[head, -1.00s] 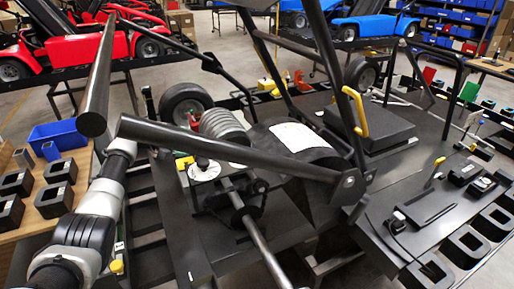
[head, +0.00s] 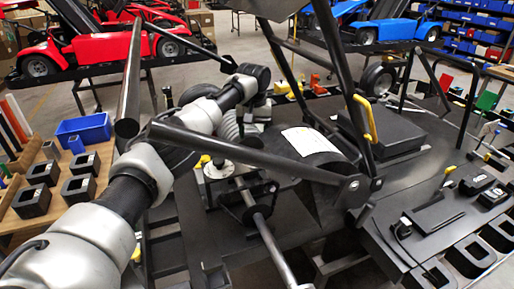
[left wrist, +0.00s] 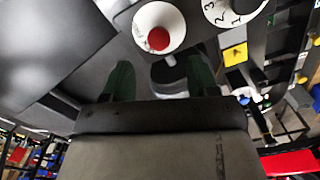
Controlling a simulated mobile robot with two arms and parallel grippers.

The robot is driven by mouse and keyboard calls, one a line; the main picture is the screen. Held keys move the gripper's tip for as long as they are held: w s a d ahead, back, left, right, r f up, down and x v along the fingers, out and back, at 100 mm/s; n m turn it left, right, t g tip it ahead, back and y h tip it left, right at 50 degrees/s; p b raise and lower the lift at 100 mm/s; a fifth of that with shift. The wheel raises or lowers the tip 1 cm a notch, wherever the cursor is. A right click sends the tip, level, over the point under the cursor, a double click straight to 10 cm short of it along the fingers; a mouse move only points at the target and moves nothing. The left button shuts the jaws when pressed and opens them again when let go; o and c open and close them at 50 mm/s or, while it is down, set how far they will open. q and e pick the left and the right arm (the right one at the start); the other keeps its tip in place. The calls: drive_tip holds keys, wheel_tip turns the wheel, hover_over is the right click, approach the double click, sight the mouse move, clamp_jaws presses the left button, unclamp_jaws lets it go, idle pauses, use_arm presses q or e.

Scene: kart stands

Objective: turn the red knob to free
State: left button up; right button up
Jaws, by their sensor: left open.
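The red knob (left wrist: 158,39) sits in the middle of a round white dial (left wrist: 150,22) with small markings, in the left wrist view. The markings are too small to read, so I cannot tell its setting. My left gripper (left wrist: 161,78) is open, with one dark green fingertip on each side. The knob shows beyond the fingertips, roughly between them and apart from them. In the head view my left arm (head: 140,180) reaches in from the lower left to the kart's engine area. The red knob is hidden there. My right gripper is in neither view.
Beside the red knob are a numbered white dial (left wrist: 235,8) and a yellow plate (left wrist: 234,54). Black frame tubes (head: 250,152) cross close to my left arm. A table with black blocks (head: 80,187) and a blue bin (head: 83,129) stands at the left.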

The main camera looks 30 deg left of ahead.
use_arm(q)
wheel_tip(320, 180, down, 6)
drive_tip(key=shift+d+f+p, duration=0.1)
drive_tip(key=shift+f+p, duration=0.15)
drive_tip(key=shift+p, duration=0.4)
drive_tip(key=c, duration=0.9)
